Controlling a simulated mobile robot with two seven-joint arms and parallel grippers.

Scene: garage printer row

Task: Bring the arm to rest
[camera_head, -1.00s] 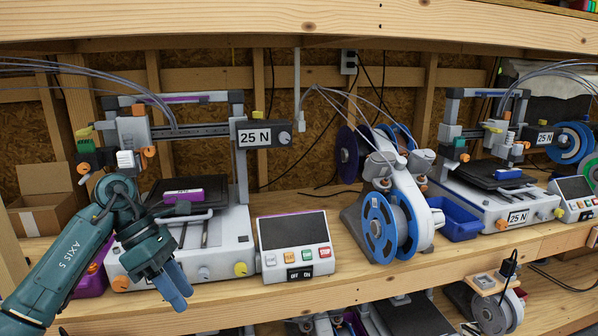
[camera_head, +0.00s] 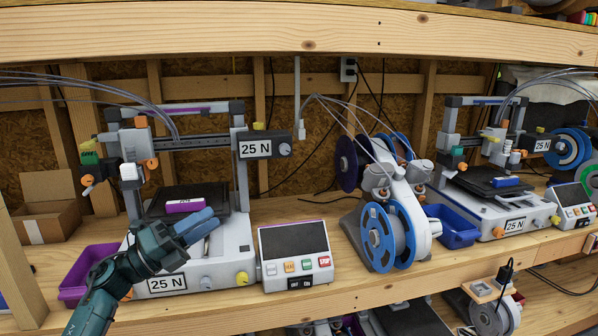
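My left arm comes in from the lower left, and its gripper (camera_head: 213,217) is in front of the left printer (camera_head: 203,262). Its two blue fingers point right and slightly up, lying close side by side with nothing visible between them. They overlap the front of the printer's bed in the picture; I cannot tell the exact gap to it. A purple block with a white label (camera_head: 184,205) lies on the dark print bed, just beyond the fingers. My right gripper is not in view.
A purple bin (camera_head: 72,293) is left of the printer, behind my arm. A control panel (camera_head: 294,246) stands right of it, then a spool stand with blue reels (camera_head: 377,238), a blue bin (camera_head: 458,232) and another printer (camera_head: 495,212). A thick wooden beam (camera_head: 300,32) crosses above.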

